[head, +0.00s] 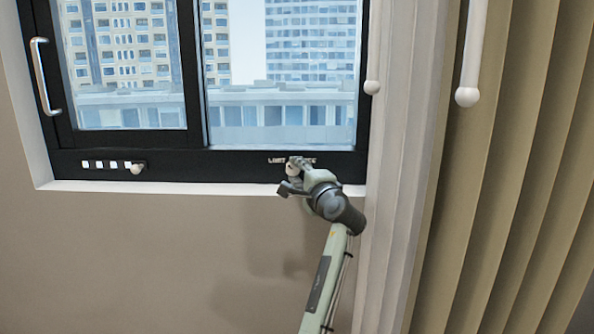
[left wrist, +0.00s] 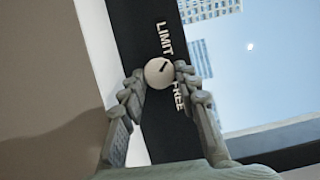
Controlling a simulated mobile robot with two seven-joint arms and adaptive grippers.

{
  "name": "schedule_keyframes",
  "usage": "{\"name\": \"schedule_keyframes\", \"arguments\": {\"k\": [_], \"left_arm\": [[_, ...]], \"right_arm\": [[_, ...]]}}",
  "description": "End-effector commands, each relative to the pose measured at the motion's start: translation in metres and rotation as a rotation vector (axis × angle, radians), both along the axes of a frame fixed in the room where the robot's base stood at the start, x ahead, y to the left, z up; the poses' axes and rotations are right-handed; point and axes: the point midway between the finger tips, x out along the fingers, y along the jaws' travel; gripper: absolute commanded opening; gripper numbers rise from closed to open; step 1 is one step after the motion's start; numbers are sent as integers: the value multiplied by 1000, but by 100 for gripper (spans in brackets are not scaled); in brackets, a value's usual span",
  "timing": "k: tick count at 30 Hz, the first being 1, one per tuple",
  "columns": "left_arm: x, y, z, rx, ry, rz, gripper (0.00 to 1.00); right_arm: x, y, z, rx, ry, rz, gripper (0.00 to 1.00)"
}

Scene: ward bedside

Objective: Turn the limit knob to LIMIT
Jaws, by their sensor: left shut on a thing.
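The limit knob (left wrist: 158,76) is a small round white knob with a dark pointer mark, on the black window frame. In the left wrist view it sits beside the white words LIMIT (left wrist: 165,40) and FREE (left wrist: 180,97). The mark points to the upper right there, between the two words. My left gripper (left wrist: 159,72) is shut on the knob, with a finger on each side. In the head view my left gripper (head: 292,168) is at the lower right of the window frame and covers part of the knob and lettering. My right gripper is not in view.
The window frame (head: 230,166) has a handle (head: 46,76) at left and a row of white marks with a small knob (head: 136,168) at lower left. Pale curtain folds (head: 400,180) and hanging white rods (head: 470,60) stand close right of my left arm. The wall below is bare.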

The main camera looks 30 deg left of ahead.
Motion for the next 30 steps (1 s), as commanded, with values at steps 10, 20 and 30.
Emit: {"name": "schedule_keyframes", "arguments": {"k": [10, 20, 30], "left_arm": [[0, -1, 0, -54, -32, -1, 2], [0, 0, 0, -56, -33, 0, 2], [0, 0, 0, -54, -33, 0, 52]], "right_arm": [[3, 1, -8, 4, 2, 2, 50], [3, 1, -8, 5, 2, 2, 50], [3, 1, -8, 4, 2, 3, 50]]}}
